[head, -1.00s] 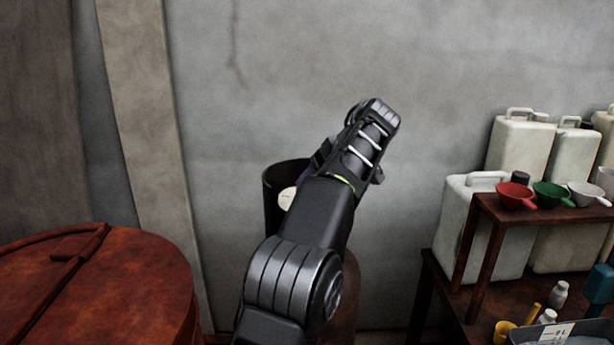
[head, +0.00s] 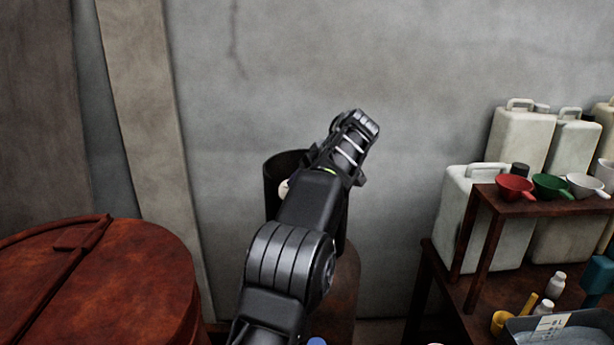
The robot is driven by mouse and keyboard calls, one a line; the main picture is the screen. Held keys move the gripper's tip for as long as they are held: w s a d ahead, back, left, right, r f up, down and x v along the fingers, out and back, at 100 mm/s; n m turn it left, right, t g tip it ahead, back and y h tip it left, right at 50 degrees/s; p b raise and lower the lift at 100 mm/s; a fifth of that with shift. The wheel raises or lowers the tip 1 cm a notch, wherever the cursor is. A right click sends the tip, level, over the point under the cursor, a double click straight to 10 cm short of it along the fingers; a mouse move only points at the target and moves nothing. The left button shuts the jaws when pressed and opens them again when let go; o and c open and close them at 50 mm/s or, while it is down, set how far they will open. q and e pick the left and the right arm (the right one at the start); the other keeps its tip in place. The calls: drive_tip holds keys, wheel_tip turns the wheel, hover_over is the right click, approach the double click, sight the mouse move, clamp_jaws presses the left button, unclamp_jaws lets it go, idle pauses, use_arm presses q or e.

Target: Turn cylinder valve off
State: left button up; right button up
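A rust-brown cylinder (head: 345,285) stands against the wall behind my arm. A dark, open-topped collar (head: 276,178) surrounds its top. A small pale part (head: 284,188) shows inside the collar, beside my arm. The valve itself cannot be made out; my arm covers most of the cylinder's top. My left gripper (head: 350,140) is at the end of the arm, which rises from the bottom and leans right across the collar. Its fingertips are hidden, so I cannot tell whether it is open or touching anything. My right gripper is out of view.
A large rusty round lid (head: 120,285) is at the left. On the right, several white jerrycans (head: 522,140) stand behind a wooden shelf (head: 540,205) with red, green and white funnels. Small bottles and a grey tray (head: 560,330) lie below. The grey wall (head: 450,60) is close behind.

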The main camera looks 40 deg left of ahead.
use_arm(q)
drive_tip(key=shift+w+a+f, duration=0.1)
drive_tip(key=shift+a+f, duration=0.2)
drive_tip(key=shift+f, duration=0.05)
drive_tip(key=shift+c, duration=0.2)
drive_tip(key=c, duration=1.3)
